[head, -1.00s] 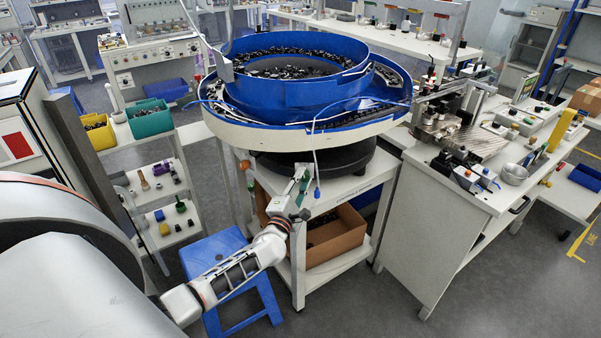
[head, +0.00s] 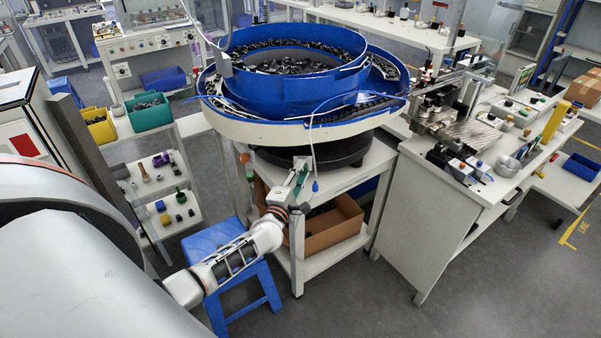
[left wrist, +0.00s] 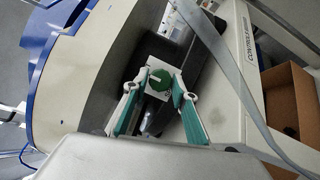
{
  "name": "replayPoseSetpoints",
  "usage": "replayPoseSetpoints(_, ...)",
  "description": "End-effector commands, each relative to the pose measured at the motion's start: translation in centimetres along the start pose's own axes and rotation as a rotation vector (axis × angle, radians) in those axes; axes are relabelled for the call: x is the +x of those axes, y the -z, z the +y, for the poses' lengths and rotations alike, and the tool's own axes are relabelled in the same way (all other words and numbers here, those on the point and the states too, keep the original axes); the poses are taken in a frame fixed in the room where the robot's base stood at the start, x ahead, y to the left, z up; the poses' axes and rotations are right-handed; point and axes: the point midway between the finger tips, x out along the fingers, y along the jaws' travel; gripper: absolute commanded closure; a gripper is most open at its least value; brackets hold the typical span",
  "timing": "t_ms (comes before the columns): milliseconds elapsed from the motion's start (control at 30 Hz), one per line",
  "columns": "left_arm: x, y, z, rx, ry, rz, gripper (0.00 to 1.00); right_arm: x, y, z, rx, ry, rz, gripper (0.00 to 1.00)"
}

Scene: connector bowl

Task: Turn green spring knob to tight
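The green spring knob (left wrist: 160,80) is round with a pale bar across it and sits on a small white plate in the left wrist view. My left gripper (left wrist: 161,88) has its two teal fingers apart, with the tips on either side of the knob. Whether they touch it is hard to tell. In the head view my left gripper (head: 299,180) is below the rim of the blue bowl feeder (head: 255,100), by the stand. The knob cannot be made out clearly there. My right gripper is not in view.
A white stand (head: 345,185) carries the feeder, with a cardboard box (head: 335,230) on its lower shelf. A blue stool (head: 240,285) is under my left arm. A white workbench (head: 440,220) stands to the right. A grey strap-like strip (left wrist: 230,80) crosses the left wrist view.

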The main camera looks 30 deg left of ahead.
Motion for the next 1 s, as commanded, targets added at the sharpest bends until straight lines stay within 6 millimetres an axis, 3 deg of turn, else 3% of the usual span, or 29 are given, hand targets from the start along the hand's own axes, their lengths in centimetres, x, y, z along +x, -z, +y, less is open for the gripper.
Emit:
replayPoseSetpoints(467, -0.5, 0.0, 0.0, -0.003, 0.000, 0.000, 0.61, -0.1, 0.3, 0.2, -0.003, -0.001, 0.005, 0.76)
replayPoseSetpoints(1000, -9.9, 0.0, 0.0, -0.003, 0.001, 0.000, 0.61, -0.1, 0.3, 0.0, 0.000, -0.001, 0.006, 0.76)
